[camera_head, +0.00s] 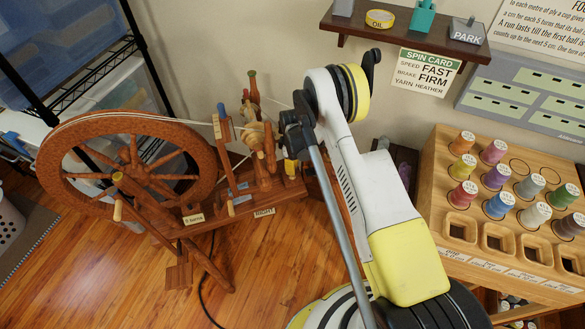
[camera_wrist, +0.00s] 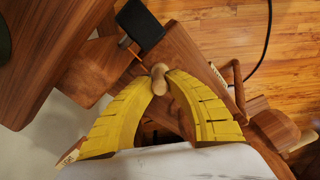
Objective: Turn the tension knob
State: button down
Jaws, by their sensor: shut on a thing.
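The wooden spinning wheel (camera_head: 204,158) stands on the floor at the left of the head view, with its spoked drive wheel upright. In the wrist view, a small pale wooden knob (camera_wrist: 160,85) with a rounded end sits between the yellow fingers of my gripper (camera_wrist: 158,73). The fingertips meet around it, so my gripper is shut on the knob. In the head view my gripper (camera_head: 291,167) is at the right end of the spinning wheel, partly hidden by my arm; the knob cannot be made out there. A small label reading "TIGHT" (camera_head: 264,211) is on the wheel's base.
A wooden rack (camera_head: 440,180) with several thread spools stands at the right. A wall shelf (camera_head: 400,36) holds small items above a "SPIN CARD" (camera_head: 424,72). A wire shelf with bins (camera_head: 55,50) is at the left. Wood floor (camera_head: 120,280) is clear in front; a dark cable (camera_head: 203,290) crosses it.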

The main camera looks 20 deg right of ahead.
jog(key=shift+n, duration=0.4)
jog(key=n, duration=0.3)
jog(key=shift+n, duration=2.3)
jog(key=c, duration=1.3)
grip_release()
notch_tip(320, 180, up, 12)
